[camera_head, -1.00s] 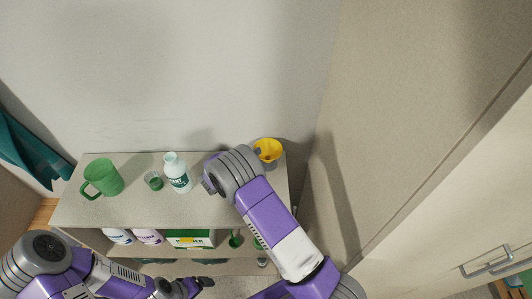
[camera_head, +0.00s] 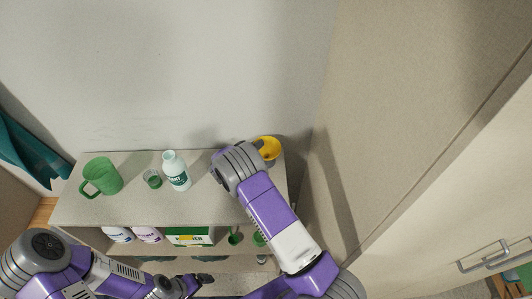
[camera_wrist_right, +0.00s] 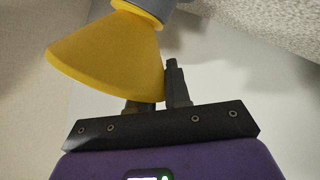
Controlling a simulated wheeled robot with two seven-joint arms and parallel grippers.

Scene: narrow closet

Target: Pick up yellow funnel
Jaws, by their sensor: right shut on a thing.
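The yellow funnel (camera_head: 269,148) is at the right back corner of the shelf top, partly hidden by my right wrist. In the right wrist view the funnel (camera_wrist_right: 105,55) fills the upper left, with its narrow end at the top against a grey-blue round thing (camera_wrist_right: 178,10). My right gripper (camera_wrist_right: 158,88) is shut on the funnel's wide edge. One finger shows beside the cone, and the other is mostly hidden behind it. My left gripper (camera_head: 197,282) is low in front of the shelf, away from the funnel; its jaws are too small to judge.
A green mug (camera_head: 102,177), a small green cup (camera_head: 152,179) and a white bottle (camera_head: 176,171) stand on the shelf top (camera_head: 130,207) left of my right arm. Several containers sit on the shelf below. A wall is behind and a tall cabinet panel (camera_head: 400,130) rises close on the right.

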